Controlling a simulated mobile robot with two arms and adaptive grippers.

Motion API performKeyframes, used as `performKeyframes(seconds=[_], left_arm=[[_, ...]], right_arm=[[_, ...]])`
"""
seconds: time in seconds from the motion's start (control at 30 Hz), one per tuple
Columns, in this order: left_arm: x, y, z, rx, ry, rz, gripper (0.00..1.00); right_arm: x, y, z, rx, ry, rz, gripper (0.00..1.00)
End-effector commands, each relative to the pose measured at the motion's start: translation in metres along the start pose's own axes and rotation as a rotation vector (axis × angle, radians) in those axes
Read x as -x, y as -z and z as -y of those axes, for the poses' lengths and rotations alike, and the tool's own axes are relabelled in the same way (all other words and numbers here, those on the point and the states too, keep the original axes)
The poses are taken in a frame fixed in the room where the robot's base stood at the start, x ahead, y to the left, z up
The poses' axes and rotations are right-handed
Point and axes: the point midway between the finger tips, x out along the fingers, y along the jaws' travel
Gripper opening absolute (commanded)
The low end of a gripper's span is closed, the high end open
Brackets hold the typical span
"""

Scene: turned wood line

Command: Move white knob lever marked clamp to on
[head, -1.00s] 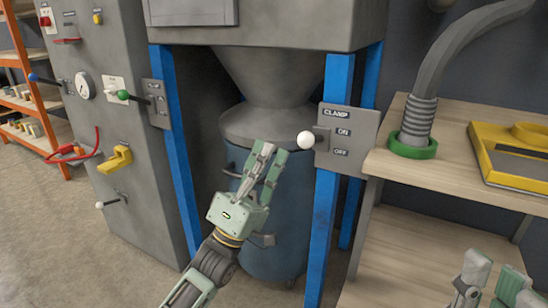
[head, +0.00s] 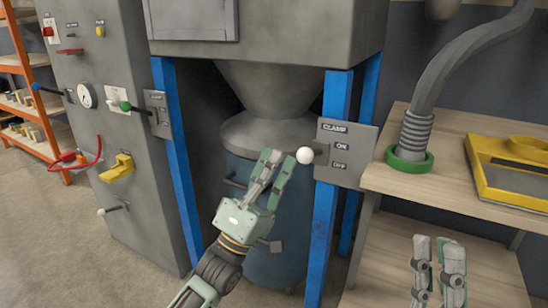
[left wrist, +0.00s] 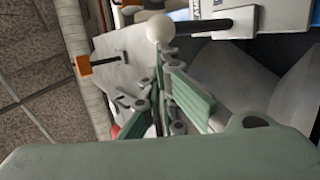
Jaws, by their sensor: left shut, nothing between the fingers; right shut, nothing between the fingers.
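The white knob (head: 305,155) sits on the end of a short dark lever on a grey plate (head: 360,145) marked CLAMP, with ON above OFF. The lever sticks out toward me and left; I cannot tell which label it is at. My left gripper (head: 281,156) is shut and empty, its fingertips just left of the knob in the head view. In the left wrist view the knob (left wrist: 160,28) shows just beyond the fingertips (left wrist: 159,60); contact cannot be told. My right gripper (head: 440,242) is shut and empty at the lower right, before the wooden shelves.
The plate is by a blue post (head: 327,200) of the hopper frame. A blue drum (head: 262,225) stands behind my left gripper. A grey cabinet (head: 110,150) with other levers is at left. At right, a wooden shelf (head: 450,150) holds a hose in a green ring (head: 410,160).

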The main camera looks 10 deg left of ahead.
Motion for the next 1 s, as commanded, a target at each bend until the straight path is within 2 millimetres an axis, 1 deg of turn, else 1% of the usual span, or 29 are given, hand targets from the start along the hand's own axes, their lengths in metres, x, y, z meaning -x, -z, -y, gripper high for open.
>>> performKeyframes(seconds=[0.03,0.07,0.23,0.4,0.47,0.57,0.7,0.87,1.0], left_arm=[[-0.004,0.001,-0.003,0.002,0.011,0.0,0.0],[-0.005,0.001,-0.004,0.003,0.017,0.0,0.0],[-0.007,0.001,-0.005,0.006,0.043,0.0,0.0],[-0.009,0.002,-0.006,0.011,0.064,0.0,0.0],[-0.009,0.002,-0.006,0.013,0.071,0.0,0.0],[-0.01,0.002,-0.007,0.015,0.082,0.0,0.0],[-0.012,0.002,-0.008,0.017,0.096,0.0,0.0],[-0.014,0.002,-0.009,0.019,0.113,0.001,0.0],[-0.015,0.003,-0.009,0.022,0.128,0.001,0.0]], right_arm=[[-0.006,-0.008,-0.001,0.003,-0.002,0.058,0.0],[-0.007,-0.014,-0.002,0.005,-0.003,0.093,0.0],[-0.005,-0.051,-0.006,0.016,-0.01,0.29,0.0],[0.009,-0.087,-0.011,0.024,-0.018,0.488,0.0],[0.015,-0.098,-0.013,0.027,-0.021,0.558,0.0],[0.029,-0.116,-0.017,0.032,-0.028,0.674,0.0],[0.053,-0.138,-0.021,0.037,-0.037,0.837,0.0],[0.084,-0.157,-0.026,0.042,-0.049,1.022,0.0],[0.116,-0.168,-0.031,0.046,-0.061,1.184,0.0]])
